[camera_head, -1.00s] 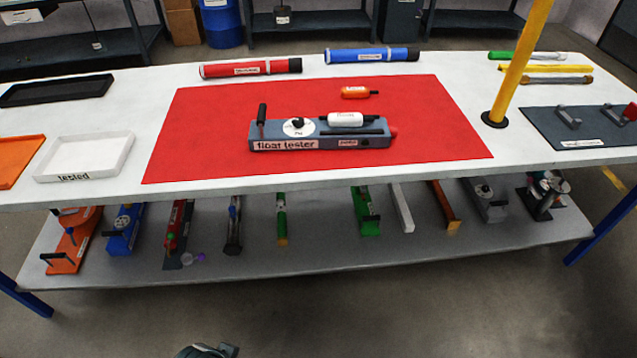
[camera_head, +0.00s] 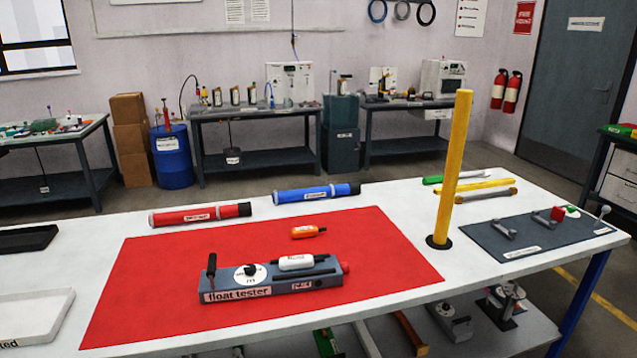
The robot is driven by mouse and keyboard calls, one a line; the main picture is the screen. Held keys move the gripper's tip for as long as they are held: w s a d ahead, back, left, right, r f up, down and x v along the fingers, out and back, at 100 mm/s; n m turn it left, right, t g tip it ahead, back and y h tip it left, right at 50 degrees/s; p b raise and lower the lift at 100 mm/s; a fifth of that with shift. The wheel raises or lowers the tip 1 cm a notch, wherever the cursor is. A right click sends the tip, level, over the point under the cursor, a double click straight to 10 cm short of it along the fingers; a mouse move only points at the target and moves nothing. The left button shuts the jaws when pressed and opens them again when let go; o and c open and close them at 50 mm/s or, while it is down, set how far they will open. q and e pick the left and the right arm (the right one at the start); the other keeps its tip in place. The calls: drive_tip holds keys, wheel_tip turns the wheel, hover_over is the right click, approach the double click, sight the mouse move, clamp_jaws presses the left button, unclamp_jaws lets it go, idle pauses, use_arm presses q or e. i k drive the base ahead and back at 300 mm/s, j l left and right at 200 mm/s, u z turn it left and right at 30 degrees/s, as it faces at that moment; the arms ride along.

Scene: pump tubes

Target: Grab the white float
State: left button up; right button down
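The white float (camera_head: 296,262) lies on top of the grey float tester (camera_head: 270,281), toward its right half. The tester stands on the red mat (camera_head: 180,268) on the white table. It has a black upright handle at its left end, a round white dial and a red knob at its right end. An orange float (camera_head: 307,231) lies on the mat behind the tester. Neither of my grippers shows in this view.
A red tube (camera_head: 200,215) and a blue tube (camera_head: 316,193) lie behind the mat. A yellow post (camera_head: 455,165) stands right of the mat. A dark mat (camera_head: 540,236) with small parts lies at the right. A white tray (camera_head: 30,318) and a black tray (camera_head: 26,239) are at the left.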

sight(301, 261)
drive_tip(key=i+l+u, duration=0.3)
drive_tip(key=i+l, duration=0.2)
drive_tip(key=l, duration=0.2)
drive_tip(key=i+l+u, duration=0.15)
drive_tip(key=l, duration=0.25)
drive_tip(key=i+l+u, duration=0.15)
drive_tip(key=i+l, duration=0.15)
drive_tip(key=l, duration=0.15)
